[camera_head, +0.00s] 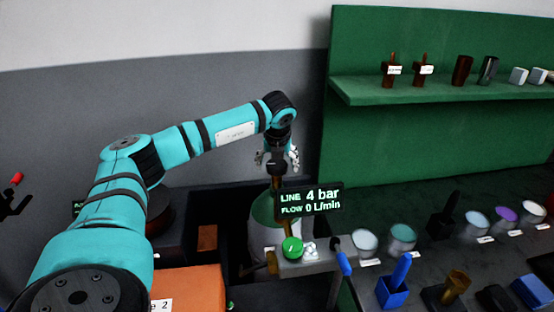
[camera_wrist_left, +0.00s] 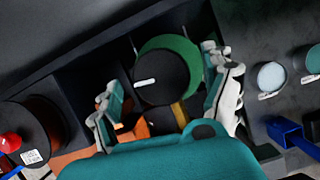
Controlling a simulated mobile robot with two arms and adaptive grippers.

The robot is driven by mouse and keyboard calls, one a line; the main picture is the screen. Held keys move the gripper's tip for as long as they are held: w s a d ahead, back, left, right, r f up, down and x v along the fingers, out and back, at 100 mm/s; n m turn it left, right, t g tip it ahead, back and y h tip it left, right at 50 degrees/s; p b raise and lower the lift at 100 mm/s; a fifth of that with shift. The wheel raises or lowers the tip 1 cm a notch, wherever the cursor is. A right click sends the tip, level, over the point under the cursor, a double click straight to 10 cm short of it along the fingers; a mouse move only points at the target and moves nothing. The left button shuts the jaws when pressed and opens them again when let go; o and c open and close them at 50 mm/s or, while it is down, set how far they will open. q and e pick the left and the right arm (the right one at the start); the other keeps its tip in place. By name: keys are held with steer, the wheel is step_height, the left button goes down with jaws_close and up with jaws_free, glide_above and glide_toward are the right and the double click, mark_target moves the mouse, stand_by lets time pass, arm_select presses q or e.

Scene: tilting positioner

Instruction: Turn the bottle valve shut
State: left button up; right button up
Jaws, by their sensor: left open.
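The bottle valve is a round black knob with a white mark (camera_wrist_left: 158,76), above the green shoulder of the bottle (camera_wrist_left: 183,47) in the left wrist view. In the head view the bottle (camera_head: 262,212) stands in a dark bay, partly hidden behind the display. My left gripper (camera_head: 277,160) points down over the bottle. Its fingers (camera_wrist_left: 165,98) are open, one on each side of the knob in the wrist view; I cannot tell whether they touch it. The display (camera_head: 309,199) reads LINE 4 bar, FLOW 0 L/min. My right gripper is not in view.
A grey block with a green knob (camera_head: 292,248) and a blue-handled lever (camera_head: 341,258) stands just in front of the bottle. An orange box (camera_head: 190,288) is at the lower left. Cups and tools crowd the right bench; a green shelf (camera_head: 440,89) rises behind.

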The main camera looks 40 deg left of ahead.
arm_select(q)
steer(key=shift+f, duration=0.1)
steer(key=c, duration=1.2)
steer(key=shift+f+m+t+h+b, duration=0.2)
steer(key=shift+m+t+h+b, duration=0.15)
steer(key=shift+m+b, duration=0.95)
steer(key=shift+a+m+h+b, duration=0.1)
steer(key=shift+m+h+b, duration=0.3)
steer(key=shift+m, duration=0.5)
steer(key=shift+r+m+h+b, duration=0.1)
steer(key=shift+m+h+b, duration=0.25)
steer(key=shift+m, duration=0.45)
steer(key=shift+r+m+t+h, duration=0.1)
steer(key=shift+m+t+h, duration=0.2)
steer(key=shift+m, duration=0.7)
steer(key=m+h, duration=0.1)
steer(key=m, duration=0.1)
steer(key=shift+a+r+m, duration=0.1)
steer(key=shift+m, duration=0.2)
steer(key=m+h+p, duration=0.1)
steer(key=m, duration=0.1)
steer(key=m+g+h+p, duration=0.1)
steer(key=m, duration=0.2)
steer(key=shift+a+m, duration=0.1)
steer(key=shift+m, duration=0.2)
